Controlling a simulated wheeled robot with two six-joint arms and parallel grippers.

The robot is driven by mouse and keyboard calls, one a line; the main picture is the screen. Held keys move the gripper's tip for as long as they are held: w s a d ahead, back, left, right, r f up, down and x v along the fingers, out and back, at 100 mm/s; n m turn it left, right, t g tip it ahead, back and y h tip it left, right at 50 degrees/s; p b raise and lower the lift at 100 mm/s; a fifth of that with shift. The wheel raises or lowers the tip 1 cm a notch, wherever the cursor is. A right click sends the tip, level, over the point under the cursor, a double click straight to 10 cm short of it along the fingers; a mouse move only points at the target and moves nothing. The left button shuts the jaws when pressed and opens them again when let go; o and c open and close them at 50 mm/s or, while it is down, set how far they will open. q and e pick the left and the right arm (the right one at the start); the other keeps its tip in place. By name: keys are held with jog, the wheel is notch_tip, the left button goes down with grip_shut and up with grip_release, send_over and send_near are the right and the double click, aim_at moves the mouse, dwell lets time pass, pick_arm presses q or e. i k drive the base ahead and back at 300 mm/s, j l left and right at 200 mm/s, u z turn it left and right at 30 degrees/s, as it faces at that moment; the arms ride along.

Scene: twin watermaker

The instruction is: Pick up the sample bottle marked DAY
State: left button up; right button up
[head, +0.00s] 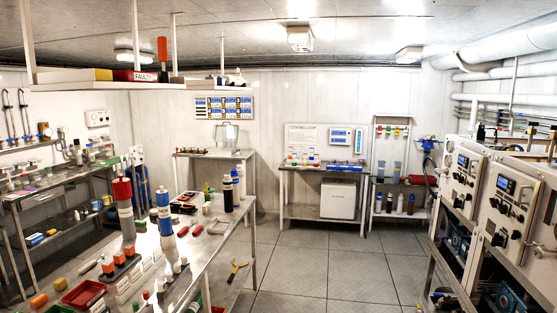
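I cannot read the word DAY on any bottle from here. Dark bottles with pale bands (228,195) stand upright at the far end of the long steel bench (222,250) on the left. Small bottles with coloured caps (310,160) stand on the table at the back wall. More upright bottles (389,203) stand on the low shelf of the rack to its right. Which of these, if any, is the sample bottle cannot be told. Neither of my grippers shows in the view.
A red-topped cylinder (122,190) and a blue-and-white cylinder (165,212) stand on the near bench among small blocks and tools. A red tray (84,294) lies at its near end. Control cabinets (510,205) line the right. The tiled floor (330,270) between is clear.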

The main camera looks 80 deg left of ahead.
aim_at(36, 176)
jog(key=i+j+u, duration=0.15)
jog(key=j+u, duration=0.25)
jog(key=j, duration=0.15)
jog(key=i+j+u, duration=0.2)
jog(key=j+u, duration=0.2)
jog(key=j, duration=0.15)
jog(key=i+j+u, duration=0.25)
jog(key=j+u, duration=0.15)
jog(key=i+j+u, duration=1)
jog(key=i, duration=0.5)
jog(key=i+u, duration=0.3)
jog(key=i, duration=0.4)
jog(key=i+u, duration=0.1)
jog(key=i, duration=1.6)
jog(key=i+l, duration=0.15)
jog(key=i, duration=1.6)
jog(key=i+j+u, duration=0.1)
jog(key=i+u, duration=0.8)
jog(key=u, duration=0.15)
jog(key=i+j+u, duration=0.15)
jog(key=i+u, duration=0.15)
jog(key=u, duration=0.2)
jog(key=i+u, duration=0.3)
jog(key=u, duration=0.2)
jog(key=i+u, duration=0.3)
jog(key=u, duration=0.2)
jog(key=i+u, duration=0.3)
jog(key=i, duration=1.2)
